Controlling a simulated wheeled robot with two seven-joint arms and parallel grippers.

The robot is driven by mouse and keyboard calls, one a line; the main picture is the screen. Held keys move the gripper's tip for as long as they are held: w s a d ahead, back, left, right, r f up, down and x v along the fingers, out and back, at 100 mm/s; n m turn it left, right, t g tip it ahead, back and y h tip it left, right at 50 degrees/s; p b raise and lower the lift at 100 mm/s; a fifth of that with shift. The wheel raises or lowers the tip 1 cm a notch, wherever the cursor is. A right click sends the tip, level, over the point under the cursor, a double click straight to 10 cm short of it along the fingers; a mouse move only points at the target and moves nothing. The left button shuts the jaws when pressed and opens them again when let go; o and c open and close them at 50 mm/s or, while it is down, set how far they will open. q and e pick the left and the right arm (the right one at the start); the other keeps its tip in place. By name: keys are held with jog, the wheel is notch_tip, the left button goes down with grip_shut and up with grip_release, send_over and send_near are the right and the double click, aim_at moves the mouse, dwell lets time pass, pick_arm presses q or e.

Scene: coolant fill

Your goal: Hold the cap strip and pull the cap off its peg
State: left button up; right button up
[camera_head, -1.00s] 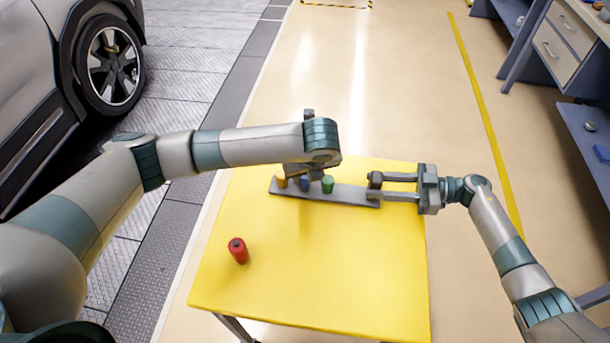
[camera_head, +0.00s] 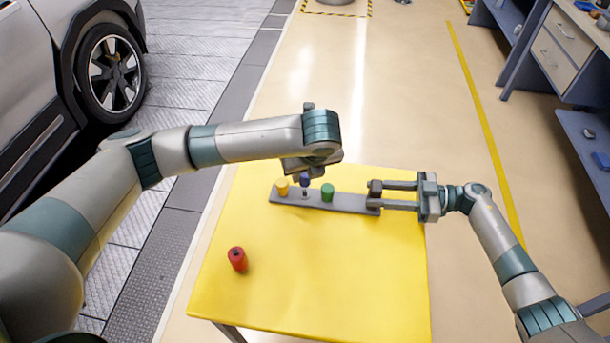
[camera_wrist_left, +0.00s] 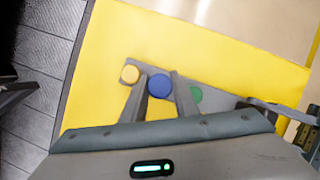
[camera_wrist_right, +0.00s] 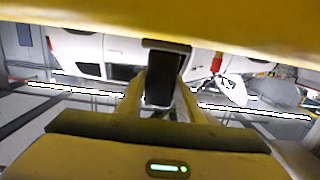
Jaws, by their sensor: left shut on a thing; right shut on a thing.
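The grey cap strip (camera_head: 345,203) lies on the yellow table with a yellow cap (camera_head: 282,188) and a green cap (camera_head: 327,192) on it. My left gripper (camera_head: 304,172) is shut on the blue cap (camera_head: 304,181), above the strip between the other two caps. A bare peg (camera_head: 304,193) shows just below the blue cap. In the left wrist view the blue cap (camera_wrist_left: 159,85) sits between the fingers. My right gripper (camera_head: 376,193) is shut on the dark block (camera_head: 375,187) at the strip's right end. The block (camera_wrist_right: 165,78) also shows between its fingers in the right wrist view.
A red cylinder (camera_head: 237,259) stands on the yellow table (camera_head: 330,280) at the front left. The table's middle and front are clear. A car (camera_head: 60,80) stands at the left, and a workbench (camera_head: 560,60) with drawers is at the far right.

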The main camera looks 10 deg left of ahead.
pick_arm(q)
jog(key=shift+r, duration=0.3)
jog(key=shift+r, duration=1.9)
pick_arm(e)
jog(key=o, duration=1)
jog(key=shift+o, duration=0.2)
jog(key=shift+d, duration=0.15)
jog(key=d, duration=0.7)
jog(key=d+r, duration=0.1)
jog(key=d, duration=0.3)
jog(key=shift+d+r, duration=0.1)
jog(key=shift+d, duration=0.25)
pick_arm(q)
jog(key=shift+f, duration=0.1)
pick_arm(e)
jog(key=shift+s, duration=0.1)
